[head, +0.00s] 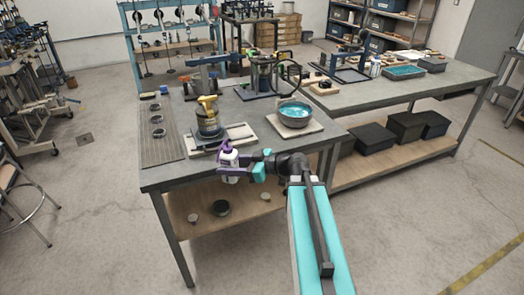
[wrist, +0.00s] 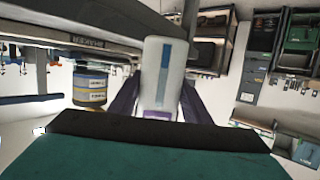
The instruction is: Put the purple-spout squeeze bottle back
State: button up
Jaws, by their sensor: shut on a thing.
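The purple-spout squeeze bottle (head: 228,160) is white with a purple top and is held at the near front edge of the grey bench. My gripper (head: 240,163) is shut on it. In the wrist view the bottle (wrist: 161,80) stands between the two dark fingers, with a blue strip on its white body and purple at its lower end in the picture. I cannot tell from the head view whether the bottle touches the bench edge.
A round pan of blue liquid (head: 294,113) sits to the right. A slatted mat with small round cups (head: 160,147) lies at the left.

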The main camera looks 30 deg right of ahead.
jog(key=s+a+f+n+g+y, duration=0.1)
jog(key=s+a, duration=0.1)
jog(key=a, duration=0.7)
jog(key=shift+n+g+y, duration=0.3)
jog(key=shift+n, duration=0.1)
jog(key=shift+s+d, duration=0.1)
jog(key=shift+d, duration=0.15)
